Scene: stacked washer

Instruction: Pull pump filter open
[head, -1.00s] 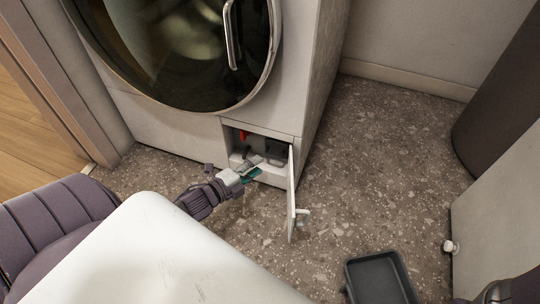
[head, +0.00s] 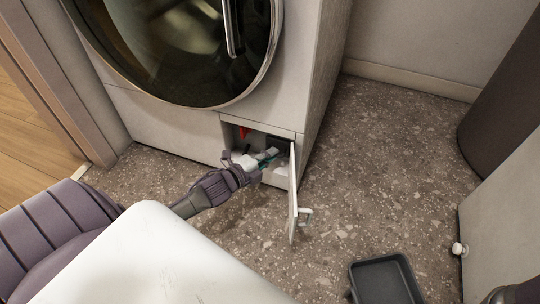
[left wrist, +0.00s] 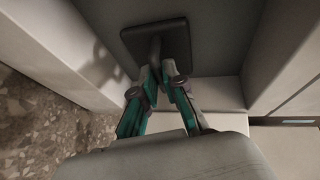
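The pump filter (left wrist: 157,43) is a dark square plate with a short stem, set in the compartment low on the washer. In the left wrist view the stem points towards my left gripper (left wrist: 159,75). Its two teal-lined fingers lean inwards, with their tips at either side of the stem's end; I cannot tell whether they press on it. In the head view the left gripper (head: 267,158) reaches into the compartment opening (head: 243,133) and hides most of the filter.
The compartment's small door (head: 293,195) stands swung open on the right of the opening. A dark tray (head: 384,280) lies on the speckled floor at the front right. A red part (head: 244,132) shows inside the compartment.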

